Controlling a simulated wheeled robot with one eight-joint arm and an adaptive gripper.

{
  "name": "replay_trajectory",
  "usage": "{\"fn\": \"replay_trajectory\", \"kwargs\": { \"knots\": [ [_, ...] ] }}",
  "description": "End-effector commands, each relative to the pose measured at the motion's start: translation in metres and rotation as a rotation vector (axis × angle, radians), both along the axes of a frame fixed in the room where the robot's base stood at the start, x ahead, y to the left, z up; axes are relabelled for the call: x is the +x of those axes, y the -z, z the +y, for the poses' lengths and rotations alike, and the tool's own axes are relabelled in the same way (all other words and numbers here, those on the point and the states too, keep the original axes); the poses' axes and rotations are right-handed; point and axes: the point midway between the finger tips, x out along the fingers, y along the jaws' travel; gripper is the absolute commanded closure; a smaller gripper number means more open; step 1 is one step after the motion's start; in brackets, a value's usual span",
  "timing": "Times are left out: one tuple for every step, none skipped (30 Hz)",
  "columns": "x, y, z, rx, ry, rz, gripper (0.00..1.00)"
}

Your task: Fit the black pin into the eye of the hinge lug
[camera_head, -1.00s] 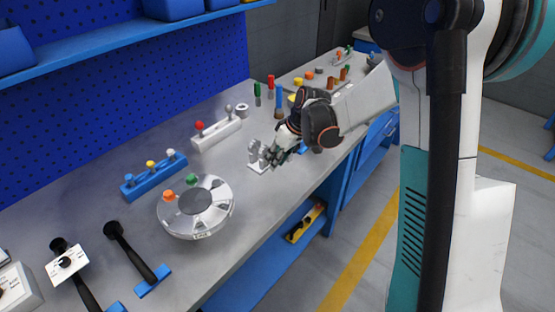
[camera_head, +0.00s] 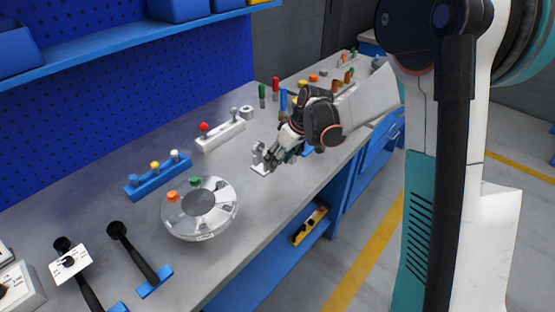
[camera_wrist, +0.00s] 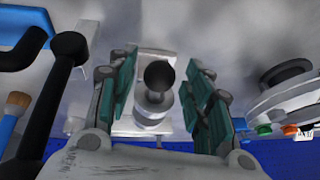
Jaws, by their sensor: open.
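The hinge lug (camera_head: 258,156) is a small pale upright piece on a white base plate, standing on the bench near its front edge. My gripper (camera_head: 273,157) is right beside it and partly hides it. In the wrist view my gripper (camera_wrist: 163,98) is open, with a green-padded finger on each side. Between the fingers is the black pin (camera_wrist: 160,74), with a round black end toward the camera and a grey metal part behind it. Gaps show between it and the pads. The lug's pale base (camera_wrist: 150,128) shows behind the pin. I cannot tell how deep the pin sits in the eye.
A round grey flanged shell (camera_head: 199,208) with orange and green knobs stands nearer on the bench. A white block (camera_head: 220,135) with a red knob and a blue block (camera_head: 158,175) with knobs are farther back. Black-handled clamps (camera_head: 138,255) lie at the front left.

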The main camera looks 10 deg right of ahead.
Motion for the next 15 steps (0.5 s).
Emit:
{"fn": "replay_trajectory", "kwargs": {
  "knots": [
    [-0.002,-0.006,-0.002,0.000,0.001,0.000,0.54],
    [-0.003,-0.010,-0.004,0.000,0.001,0.000,0.54],
    [-0.005,-0.016,-0.006,0.000,0.001,0.000,0.54],
    [-0.006,-0.021,-0.007,0.000,0.001,0.000,0.54],
    [-0.008,-0.027,-0.009,0.000,0.001,0.000,0.54],
    [-0.009,-0.035,-0.012,0.000,0.001,0.000,0.54],
    [-0.011,-0.040,-0.015,0.000,0.001,0.000,0.54],
    [-0.013,-0.046,-0.017,0.000,0.002,0.001,0.54],
    [-0.015,-0.054,-0.020,0.000,0.002,0.000,0.54],
    [-0.016,-0.059,-0.021,0.000,0.002,-0.001,0.54],
    [-0.017,-0.065,-0.023,0.000,0.002,-0.001,0.54],
    [-0.019,-0.071,-0.026,0.000,0.001,-0.001,0.54],
    [-0.020,-0.076,-0.027,0.000,0.001,-0.001,0.54],
    [-0.021,-0.080,-0.029,0.000,0.001,-0.001,0.54],
    [-0.022,-0.086,-0.031,0.000,0.001,-0.001,0.54]
  ]
}}
